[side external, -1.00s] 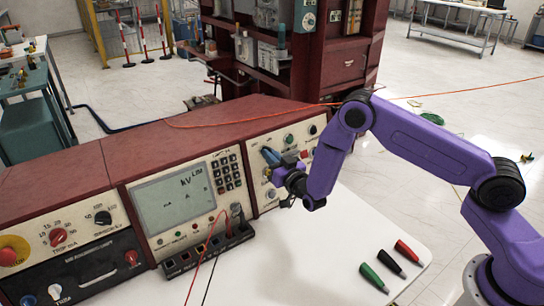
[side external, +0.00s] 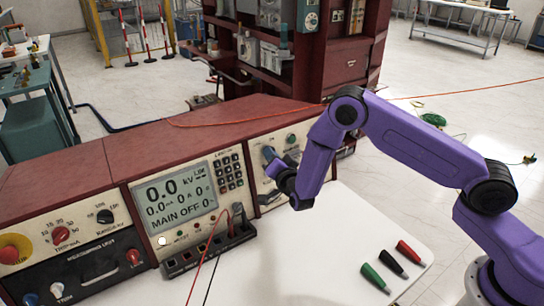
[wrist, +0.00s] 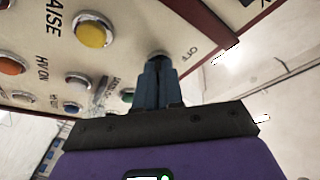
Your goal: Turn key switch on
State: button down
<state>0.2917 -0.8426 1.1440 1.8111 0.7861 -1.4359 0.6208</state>
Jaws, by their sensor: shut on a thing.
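My gripper (side external: 269,155) is at the right-hand section of the control panel. In the wrist view its two blue fingers (wrist: 158,68) are nearly together at the key switch (wrist: 157,54), and they are shut on it. Only a dark, round edge of the switch shows past the fingertips; the key itself and its angle are hidden. The panel's display (side external: 174,198) is lit and reads 0.0 kV, 0.0 mA and "MAIN OFF".
In the wrist view a yellow button (wrist: 94,31) and an orange button (wrist: 11,65) are near the switch. Red and black leads hang in front of the panel. Green, black and red clips (side external: 409,252) lie on the white tabletop (side external: 320,250).

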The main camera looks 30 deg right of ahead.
jog(key=shift+w+d+r+m, duration=0.2)
jog(key=shift+r+m, duration=0.1)
jog(key=c, duration=1.3)
grip_release()
jog(key=shift+o, duration=0.2)
jog(key=shift+s+f, duration=0.1)
jog(key=shift+f, duration=0.05)
jog(key=shift+a, duration=0.1)
jog(key=v, duration=1.7)
jog(key=shift+s, duration=0.15)
jog(key=shift+a, duration=0.15)
